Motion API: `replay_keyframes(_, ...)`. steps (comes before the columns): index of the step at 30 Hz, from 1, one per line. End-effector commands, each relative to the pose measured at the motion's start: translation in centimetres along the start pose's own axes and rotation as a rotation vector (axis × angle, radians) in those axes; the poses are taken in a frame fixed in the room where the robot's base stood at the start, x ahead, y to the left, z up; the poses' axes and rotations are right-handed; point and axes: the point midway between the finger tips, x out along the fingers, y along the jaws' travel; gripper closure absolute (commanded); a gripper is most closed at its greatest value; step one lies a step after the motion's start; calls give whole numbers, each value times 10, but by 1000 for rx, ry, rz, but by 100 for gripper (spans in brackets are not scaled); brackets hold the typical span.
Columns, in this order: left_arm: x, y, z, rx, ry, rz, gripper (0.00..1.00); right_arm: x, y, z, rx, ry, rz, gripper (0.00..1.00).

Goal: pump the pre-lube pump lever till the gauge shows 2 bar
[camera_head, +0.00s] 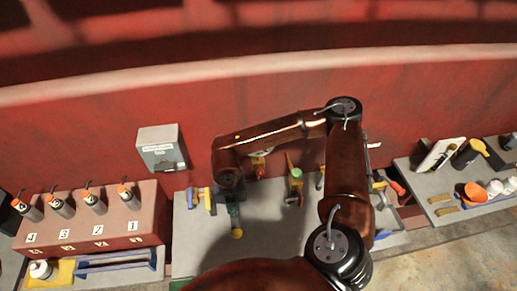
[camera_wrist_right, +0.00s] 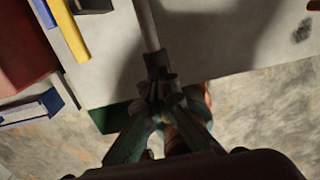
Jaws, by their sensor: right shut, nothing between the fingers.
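My right gripper (camera_head: 235,214) hangs over the grey bench, below the bent right arm. In the right wrist view, its fingers (camera_wrist_right: 161,92) are together, with nothing seen held between them. A grey rod (camera_wrist_right: 146,25), probably the pump lever, runs from the top edge to the fingertips. It lines up with them; I cannot tell whether they touch. A yellow knob (camera_head: 237,233) shows just below the gripper in the head view. The pump body is not clearly seen, and I cannot make out a gauge or its reading. My left gripper is not in view.
The grey bench (camera_head: 265,245) carries blue and yellow bars (camera_head: 200,198) left of the gripper and a green-topped part (camera_head: 295,180) to the right. A red numbered block (camera_head: 90,222) stands left. A grey box (camera_head: 162,148) is on the red wall. A right-hand bench holds an orange cup (camera_head: 474,193).

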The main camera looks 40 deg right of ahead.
Motion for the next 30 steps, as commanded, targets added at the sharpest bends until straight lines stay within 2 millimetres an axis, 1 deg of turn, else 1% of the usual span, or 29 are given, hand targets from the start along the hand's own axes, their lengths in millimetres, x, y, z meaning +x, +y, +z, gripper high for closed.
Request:
replay_keyframes(1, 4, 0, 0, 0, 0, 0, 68, 4, 0, 0, 0, 0, -1, 100)
replay_keyframes(30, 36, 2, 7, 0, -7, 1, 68, 41, 0, 0, 0, -1, -1, 100)
